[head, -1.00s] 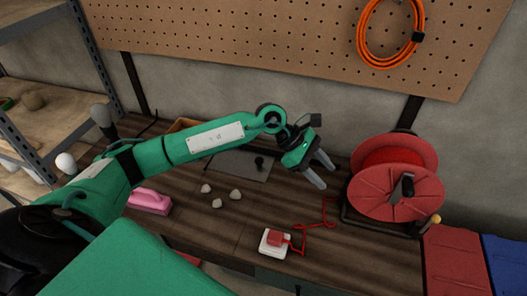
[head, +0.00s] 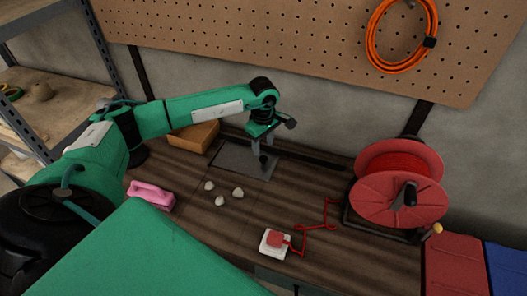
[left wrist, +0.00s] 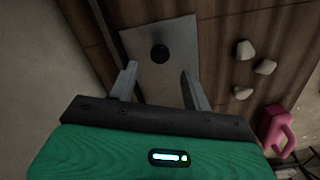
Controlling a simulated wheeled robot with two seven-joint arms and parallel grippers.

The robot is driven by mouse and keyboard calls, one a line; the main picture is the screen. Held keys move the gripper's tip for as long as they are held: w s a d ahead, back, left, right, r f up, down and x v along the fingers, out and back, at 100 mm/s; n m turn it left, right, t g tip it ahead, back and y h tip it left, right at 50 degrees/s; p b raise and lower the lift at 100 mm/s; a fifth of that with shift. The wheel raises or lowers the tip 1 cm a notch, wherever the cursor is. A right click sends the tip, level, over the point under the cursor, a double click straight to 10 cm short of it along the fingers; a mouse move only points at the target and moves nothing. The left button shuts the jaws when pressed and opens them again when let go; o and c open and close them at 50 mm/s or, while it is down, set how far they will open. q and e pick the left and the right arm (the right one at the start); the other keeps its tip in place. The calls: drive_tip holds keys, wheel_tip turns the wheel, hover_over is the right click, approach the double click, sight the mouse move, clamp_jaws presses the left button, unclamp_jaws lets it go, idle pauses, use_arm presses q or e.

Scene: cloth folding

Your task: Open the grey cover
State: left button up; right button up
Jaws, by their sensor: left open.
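The grey cover (head: 231,157) is a flat grey plate lying in the bench top near the wall. It also shows in the left wrist view (left wrist: 163,88), with a round black knob (left wrist: 160,54) on it. My left gripper (head: 262,162) points down above the cover, near the knob. In the left wrist view my left gripper (left wrist: 158,72) has its two fingers apart, with the knob seen between and beyond their tips. It holds nothing. In the head view the fingers hide the knob. My right gripper is not in view.
Several pale stones (head: 221,201) and a pink object (head: 151,195) lie in front of the cover. A wooden box (head: 195,137) stands to its left. A white-and-red box (head: 275,242) with red cord and a red cable reel (head: 399,180) are to the right.

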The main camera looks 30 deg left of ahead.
sight(263, 158)
use_arm(q)
wheel_tip(263, 158, down, 6)
drive_tip(key=shift+r+p, duration=0.1)
drive_tip(key=shift+p, duration=0.5)
